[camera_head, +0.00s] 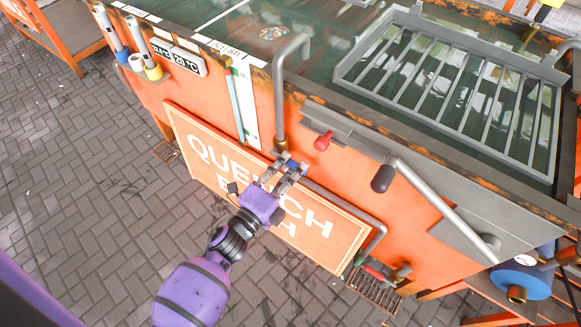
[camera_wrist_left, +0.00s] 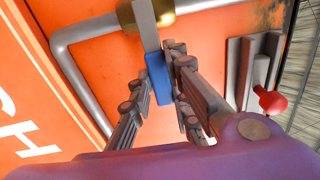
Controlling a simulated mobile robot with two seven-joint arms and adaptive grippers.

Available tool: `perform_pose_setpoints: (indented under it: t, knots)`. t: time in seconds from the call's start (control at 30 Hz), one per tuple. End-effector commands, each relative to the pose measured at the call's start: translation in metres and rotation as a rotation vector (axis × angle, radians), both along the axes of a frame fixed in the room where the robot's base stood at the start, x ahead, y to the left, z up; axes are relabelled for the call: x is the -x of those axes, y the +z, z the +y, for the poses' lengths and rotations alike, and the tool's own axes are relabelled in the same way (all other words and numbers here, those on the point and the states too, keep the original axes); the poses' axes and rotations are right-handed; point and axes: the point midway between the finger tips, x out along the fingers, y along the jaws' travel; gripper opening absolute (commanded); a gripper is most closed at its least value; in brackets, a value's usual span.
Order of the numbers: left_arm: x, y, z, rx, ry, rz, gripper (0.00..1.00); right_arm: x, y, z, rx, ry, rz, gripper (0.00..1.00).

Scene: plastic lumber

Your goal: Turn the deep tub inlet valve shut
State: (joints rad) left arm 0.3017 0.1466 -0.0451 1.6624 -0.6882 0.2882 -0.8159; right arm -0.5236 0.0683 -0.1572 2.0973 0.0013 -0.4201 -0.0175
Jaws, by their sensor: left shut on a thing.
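The inlet valve on the tub's orange front has a brass body (camera_head: 280,144) at the foot of a grey pipe (camera_head: 279,95) that hooks over the rim. In the left wrist view the brass body (camera_wrist_left: 147,13) carries a flat grey lever with a blue grip sleeve (camera_wrist_left: 158,78). My left gripper (camera_head: 286,164) reaches up from below, shut on this blue handle, with fingers on both sides of it. In the head view the fingers mostly hide the handle. The wrist view shows the lever extending from the brass body toward my gripper. My right gripper is not in view.
The quench bath sign (camera_head: 318,240) is behind and below my left gripper. A red knob (camera_head: 323,141) and a black-gripped lever (camera_head: 382,178) project to the right. A red-handled valve (camera_head: 376,272) sits lower right. A slatted rack (camera_head: 455,90) spans the tub. Paving at left is clear.

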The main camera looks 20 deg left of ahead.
Motion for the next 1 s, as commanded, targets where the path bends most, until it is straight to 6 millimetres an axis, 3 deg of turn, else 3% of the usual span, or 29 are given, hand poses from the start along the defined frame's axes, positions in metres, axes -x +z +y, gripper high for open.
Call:
perform_pose_setpoints:
  t: [0.43, 0.47, 0.6, 1.0]
  knots:
    - [0.0006, -0.0026, 0.0009, -0.019, 0.001, -0.001, 0.00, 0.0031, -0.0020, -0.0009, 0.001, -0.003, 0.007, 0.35]
    - [0.0006, -0.0026, 0.0009, -0.019, 0.001, -0.001, 0.19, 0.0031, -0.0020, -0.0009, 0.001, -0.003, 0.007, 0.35]
    - [0.0004, -0.0022, 0.0008, -0.016, 0.001, -0.002, 0.36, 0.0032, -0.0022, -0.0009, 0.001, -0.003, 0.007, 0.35]
    - [0.0069, -0.0018, 0.0029, -0.012, 0.001, -0.001, 0.36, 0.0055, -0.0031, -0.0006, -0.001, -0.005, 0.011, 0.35]
